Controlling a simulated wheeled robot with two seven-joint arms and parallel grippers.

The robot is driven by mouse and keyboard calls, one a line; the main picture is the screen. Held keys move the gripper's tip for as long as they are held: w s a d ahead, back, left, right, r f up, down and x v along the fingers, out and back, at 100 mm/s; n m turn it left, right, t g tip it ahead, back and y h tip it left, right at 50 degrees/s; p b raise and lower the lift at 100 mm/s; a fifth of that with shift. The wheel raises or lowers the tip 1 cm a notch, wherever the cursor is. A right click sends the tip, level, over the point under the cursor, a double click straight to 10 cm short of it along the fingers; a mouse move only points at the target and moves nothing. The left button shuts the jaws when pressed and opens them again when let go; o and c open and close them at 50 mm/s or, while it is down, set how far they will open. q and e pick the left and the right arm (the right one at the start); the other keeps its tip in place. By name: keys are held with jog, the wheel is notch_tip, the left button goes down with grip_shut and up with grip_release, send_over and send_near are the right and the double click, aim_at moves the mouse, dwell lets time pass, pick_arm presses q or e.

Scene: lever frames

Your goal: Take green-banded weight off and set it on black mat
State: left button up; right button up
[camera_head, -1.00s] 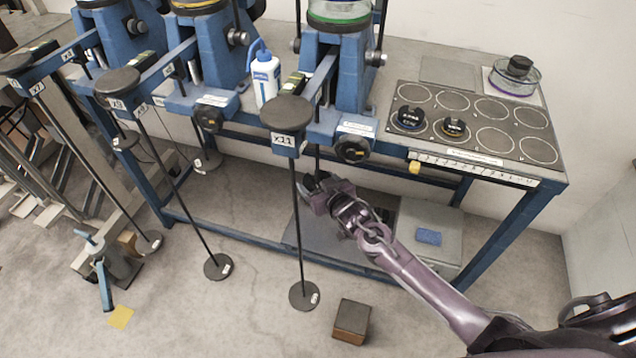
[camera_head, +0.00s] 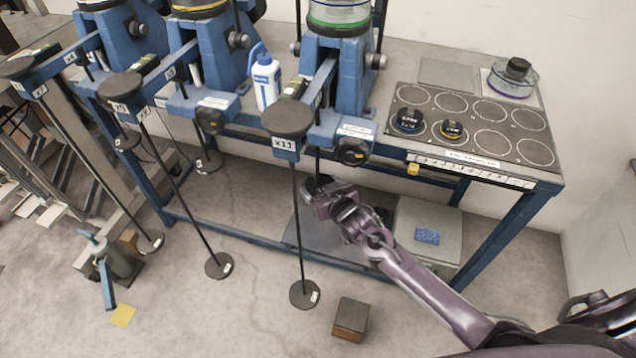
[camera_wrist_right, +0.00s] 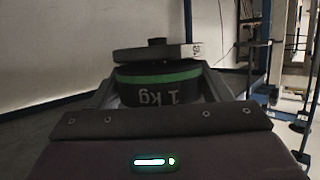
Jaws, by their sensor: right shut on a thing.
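My right gripper (camera_head: 318,192) is below the bench edge, behind the front rod of the lever frame marked x11 (camera_head: 287,125). In the right wrist view it is shut on the green-banded weight (camera_wrist_right: 160,95), a dark cylinder marked 1 kg, its text upside down. A grey disc (camera_wrist_right: 150,54) with a small knob sits over the weight; I cannot tell whether they touch. The black mat (camera_head: 466,130) with printed circles lies on the bench at the right. My left gripper is not in view.
A blue-banded weight (camera_head: 408,120) and a yellow-banded weight (camera_head: 451,130) stand on the mat's left circles; several others are free. A white bottle (camera_head: 265,80) stands between frames. A grey box (camera_head: 428,215) is under the bench, a brown block (camera_head: 351,318) on the floor.

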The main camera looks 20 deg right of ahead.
jog(key=shift+s+d+r+p, duration=0.1)
jog(key=shift+s+d+p, duration=0.1)
jog(key=shift+s+p, duration=0.6)
jog(key=shift+s+d+r+p, duration=0.15)
jog(key=shift+s+p, duration=0.3)
jog(key=shift+s, duration=0.6)
jog(key=shift+s+d+p, duration=0.2)
jog(key=shift+s+p, duration=0.45)
jog(key=shift+s, duration=0.25)
jog(key=shift+r, duration=0.1)
